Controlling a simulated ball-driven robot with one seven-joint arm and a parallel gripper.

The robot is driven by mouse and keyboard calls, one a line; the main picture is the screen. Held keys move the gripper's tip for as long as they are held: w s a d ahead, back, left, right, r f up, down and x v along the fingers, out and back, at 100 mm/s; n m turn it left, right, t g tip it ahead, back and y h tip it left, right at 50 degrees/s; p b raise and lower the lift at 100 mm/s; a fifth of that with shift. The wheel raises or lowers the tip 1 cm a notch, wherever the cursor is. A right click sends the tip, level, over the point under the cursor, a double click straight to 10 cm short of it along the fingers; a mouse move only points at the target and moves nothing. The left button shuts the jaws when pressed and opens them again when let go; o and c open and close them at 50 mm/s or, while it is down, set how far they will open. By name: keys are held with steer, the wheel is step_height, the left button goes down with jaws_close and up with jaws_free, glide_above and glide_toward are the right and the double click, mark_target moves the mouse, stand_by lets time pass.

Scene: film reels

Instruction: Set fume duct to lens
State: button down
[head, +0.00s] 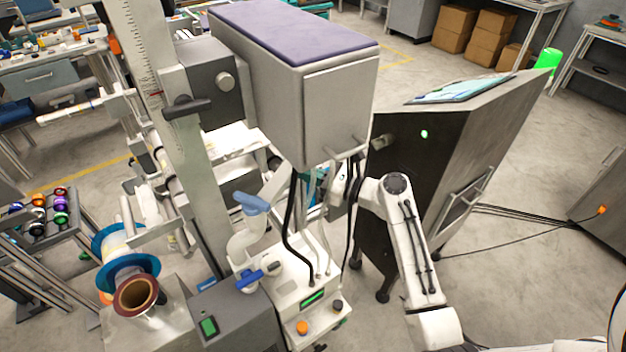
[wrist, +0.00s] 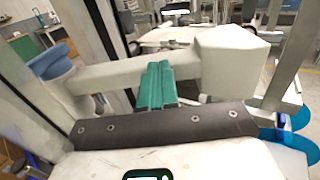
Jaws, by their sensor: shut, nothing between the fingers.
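The fume duct (head: 243,238) is a white bent tube with a blue hood (head: 252,203), on top of a white unit with a display and orange button. In the wrist view the blue hood (wrist: 52,62) is at the left, and a pale tube (wrist: 110,75) runs right from it. My gripper (wrist: 158,66) has teal fingers, shut together and empty, in front of this tube; I cannot tell if they touch it. In the head view my gripper is mostly hidden behind the grey overhanging box and hoses. I cannot clearly identify the lens.
A large grey box with a purple top (head: 295,30) overhangs the work spot. A dark cabinet with a screen (head: 440,150) stands right of it. A blue-flanged reel (head: 125,258) is at the left. Black hoses (head: 290,225) hang close to my arm.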

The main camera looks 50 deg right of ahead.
mark_target(284, 162)
steer(key=w+n+g+y+b, duration=0.1)
steer(key=w+n+y, duration=0.1)
steer(key=w+a+n+g+y+b, duration=0.1)
steer(key=w+n+g+y, duration=0.1)
steer(key=w+y, duration=0.1)
steer(key=w+n+g+y+b, duration=0.1)
steer(key=w+n+y+b, duration=0.1)
steer(key=w+y, duration=0.1)
steer(key=shift+w+a+f+g, duration=0.1)
steer(key=shift+a+g, duration=0.2)
steer(key=shift+w+a+n+g+y, duration=0.35)
steer(key=shift+w+a, duration=0.15)
steer(key=shift+w, duration=0.25)
steer(key=shift+w+a+n+g+y, duration=0.3)
steer(key=shift+w+a, duration=0.2)
steer(key=shift+w, duration=0.2)
steer(key=b+v, duration=0.1)
steer(key=v, duration=1)
steer(key=shift+d, duration=0.1)
